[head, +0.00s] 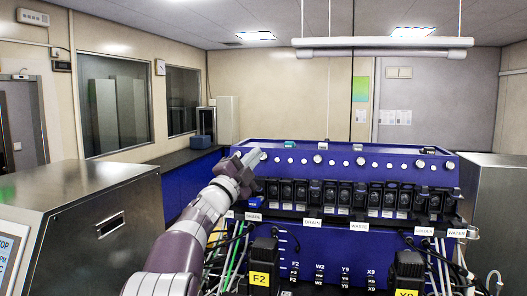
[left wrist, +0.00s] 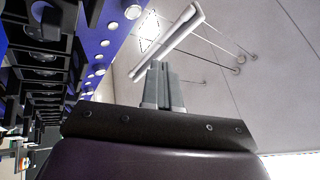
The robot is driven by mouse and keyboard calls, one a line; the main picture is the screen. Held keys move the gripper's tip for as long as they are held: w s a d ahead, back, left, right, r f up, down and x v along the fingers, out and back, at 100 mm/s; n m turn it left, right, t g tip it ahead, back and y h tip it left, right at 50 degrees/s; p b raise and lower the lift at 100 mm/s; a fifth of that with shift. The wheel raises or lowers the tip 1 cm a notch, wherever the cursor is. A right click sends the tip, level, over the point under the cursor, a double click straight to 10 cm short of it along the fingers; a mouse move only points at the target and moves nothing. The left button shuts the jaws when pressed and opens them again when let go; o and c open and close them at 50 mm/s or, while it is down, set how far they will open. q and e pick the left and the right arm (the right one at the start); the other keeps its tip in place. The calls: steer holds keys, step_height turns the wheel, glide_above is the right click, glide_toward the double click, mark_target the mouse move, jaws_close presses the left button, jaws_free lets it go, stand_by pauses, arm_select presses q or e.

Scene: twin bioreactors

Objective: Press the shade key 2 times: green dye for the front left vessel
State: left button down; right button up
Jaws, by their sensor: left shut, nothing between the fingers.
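My left gripper (head: 254,157) is shut and empty. It is raised at the upper left of a blue cabinet (head: 345,150), with its tips close to the row of white round knobs; I cannot tell whether they touch. Its closed fingers also show in the left wrist view (left wrist: 162,86), pointing up toward the ceiling in that picture. I cannot pick out the shade key among the cabinet's controls. The front left vessel is not clearly visible; a black block labelled F2 (head: 264,262) stands at the lower left of the cabinet. My right gripper is not in view.
A row of black pump units (head: 344,196) runs below the knobs, above labels such as DRAIN (head: 312,222). Tubes hang at both sides. A steel cabinet (head: 95,225) with a display stands at the left, another steel box (head: 497,190) at the right. A light bar (head: 382,43) hangs overhead.

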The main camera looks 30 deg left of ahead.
mark_target(264, 157)
arm_select(q)
steer(key=w, duration=0.1)
steer(key=w+p, duration=0.1)
steer(key=w+a+p, duration=0.1)
steer(key=shift+w+a+f, duration=0.1)
steer(key=shift+w+f, duration=0.15)
steer(key=shift+f, duration=0.1)
steer(key=shift+w+f+p, duration=0.25)
steer(key=shift+w+p, duration=0.05)
steer(key=shift+w, duration=0.35)
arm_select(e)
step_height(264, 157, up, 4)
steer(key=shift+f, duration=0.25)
arm_select(q)
steer(key=shift+a+f, duration=0.1)
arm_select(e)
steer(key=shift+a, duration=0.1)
arm_select(q)
steer(key=shift+w, duration=0.1)
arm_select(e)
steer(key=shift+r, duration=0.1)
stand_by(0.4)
arm_select(q)
steer(key=shift+w, duration=0.15)
steer(key=shift+w+f, duration=0.1)
steer(key=shift+w, duration=0.05)
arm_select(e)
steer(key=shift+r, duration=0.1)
